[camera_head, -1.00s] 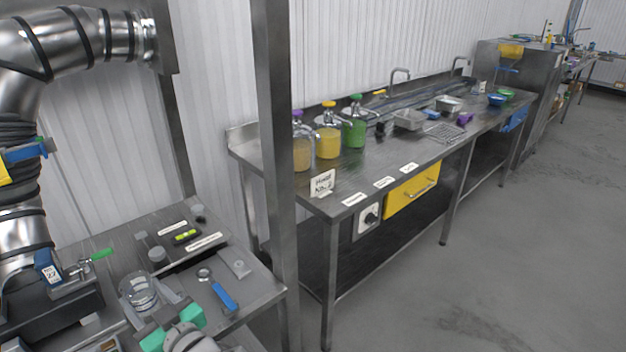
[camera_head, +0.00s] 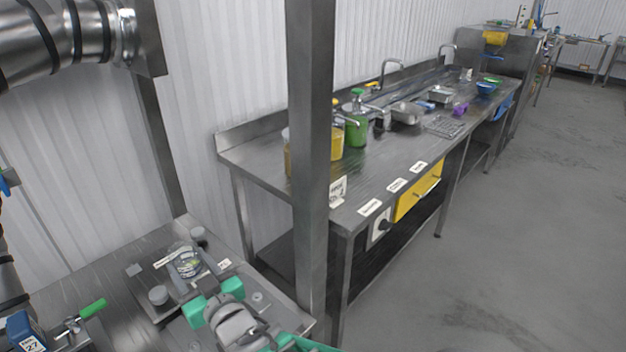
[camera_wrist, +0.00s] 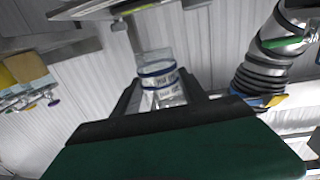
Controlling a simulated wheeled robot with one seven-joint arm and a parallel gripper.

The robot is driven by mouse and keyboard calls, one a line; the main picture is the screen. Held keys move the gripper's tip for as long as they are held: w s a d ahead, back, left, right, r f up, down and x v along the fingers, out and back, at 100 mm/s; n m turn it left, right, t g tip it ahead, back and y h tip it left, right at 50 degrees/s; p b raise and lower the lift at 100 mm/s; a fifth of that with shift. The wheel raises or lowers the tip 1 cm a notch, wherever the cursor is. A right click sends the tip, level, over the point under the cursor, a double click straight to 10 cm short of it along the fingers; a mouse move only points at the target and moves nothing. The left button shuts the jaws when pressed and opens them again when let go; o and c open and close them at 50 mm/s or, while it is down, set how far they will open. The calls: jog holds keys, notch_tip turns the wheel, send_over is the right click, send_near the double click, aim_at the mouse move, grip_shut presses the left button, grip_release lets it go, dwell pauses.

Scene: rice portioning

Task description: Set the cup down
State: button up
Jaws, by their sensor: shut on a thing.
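My gripper (camera_head: 198,279) reaches over the near steel table at the lower left of the head view. It is shut on a clear cup (camera_head: 184,259) that shows between its fingertips. In the wrist view the cup (camera_wrist: 158,76) is see-through with blue bands and some lettering, between the two dark fingers. In the head view the cup overlaps the dark tray with white labels. I cannot tell whether its base touches anything.
The near steel table (camera_head: 95,262) bears a small grey round piece (camera_head: 158,295) and a green-handled valve (camera_head: 92,309). A steel post (camera_head: 312,160) stands right of my gripper. Behind it a long counter (camera_head: 400,165) bears pump bottles, trays and bowls.

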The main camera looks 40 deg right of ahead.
jog(key=w+d+r+m+g+h+b, duration=0.25)
jog(key=w+d+m+h+b, duration=0.6)
jog(key=w+d, duration=0.95)
jog(key=s+d+f+m+g+h+b, duration=0.1)
jog(key=d+f+m+g+h, duration=0.1)
jog(key=d, duration=0.9)
jog(key=s+d+f+m+g+h+b, duration=0.1)
jog(key=d+f+m+g+h, duration=0.2)
jog(key=d+g, duration=0.4)
jog(key=s+d+f+m+g+h+b, duration=0.1)
jog(key=d+f+m+g+h, duration=0.1)
jog(key=d, duration=1.4)
jog(key=shift+s+d+f+m+g+h, duration=0.15)
jog(key=shift+m+g+h, duration=0.2)
jog(key=shift+g+h, duration=0.3)
jog(key=shift+s+d+f+m+g+h, duration=0.15)
jog(key=shift+m+g+h, duration=0.2)
jog(key=shift+g, duration=0.45)
jog(key=shift+a+f+b, duration=0.1)
jog(key=shift+f+b, duration=0.45)
jog(key=shift+f, duration=0.1)
jog(key=shift+f, duration=0.1)
